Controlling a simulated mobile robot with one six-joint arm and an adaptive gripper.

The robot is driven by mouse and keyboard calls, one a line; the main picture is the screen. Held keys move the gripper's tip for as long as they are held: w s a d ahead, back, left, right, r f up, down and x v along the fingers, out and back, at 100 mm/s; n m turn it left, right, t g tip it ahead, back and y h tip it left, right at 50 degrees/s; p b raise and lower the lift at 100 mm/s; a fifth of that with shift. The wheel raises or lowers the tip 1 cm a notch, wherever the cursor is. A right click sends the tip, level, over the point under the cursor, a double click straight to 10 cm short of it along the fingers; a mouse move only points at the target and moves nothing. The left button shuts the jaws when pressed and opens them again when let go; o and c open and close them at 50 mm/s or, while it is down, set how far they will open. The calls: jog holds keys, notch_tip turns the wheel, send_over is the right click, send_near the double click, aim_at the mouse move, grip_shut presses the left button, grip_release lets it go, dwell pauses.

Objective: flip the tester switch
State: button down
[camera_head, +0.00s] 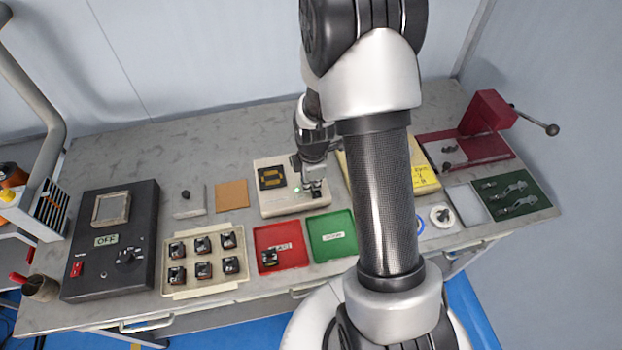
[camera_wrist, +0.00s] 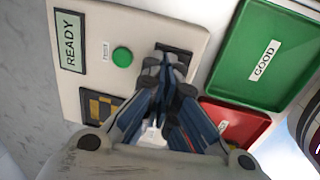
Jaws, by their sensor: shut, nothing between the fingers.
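The tester is a white box (camera_head: 288,208) at the middle of the bench. In the wrist view its panel (camera_wrist: 135,28) carries a READY label (camera_wrist: 70,40), a lit green round lamp or button (camera_wrist: 122,57) and a dark display with orange marks (camera_wrist: 100,105). My gripper (camera_head: 315,186) is over the right part of the tester. In the wrist view my gripper (camera_wrist: 166,68) is shut and empty, its fingertips in front of a dark part of the panel. The fingers hide most of that part, so I cannot tell whether they touch it or how the switch stands.
In front of the tester are a red tray (camera_head: 262,236) holding one dark part and an empty green GOOD tray (camera_head: 322,250). A beige tray (camera_head: 205,286) holds several dark parts. A black box (camera_head: 110,265) reading OFF stands left; a red press (camera_head: 488,110) stands right.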

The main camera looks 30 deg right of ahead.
dwell(0.3)
jog(key=shift+w+f, duration=0.15)
jog(key=shift+f, duration=0.25)
jog(key=shift+s+a, duration=0.2)
jog(key=shift+s, duration=0.65)
jog(key=shift+w+r, duration=0.1)
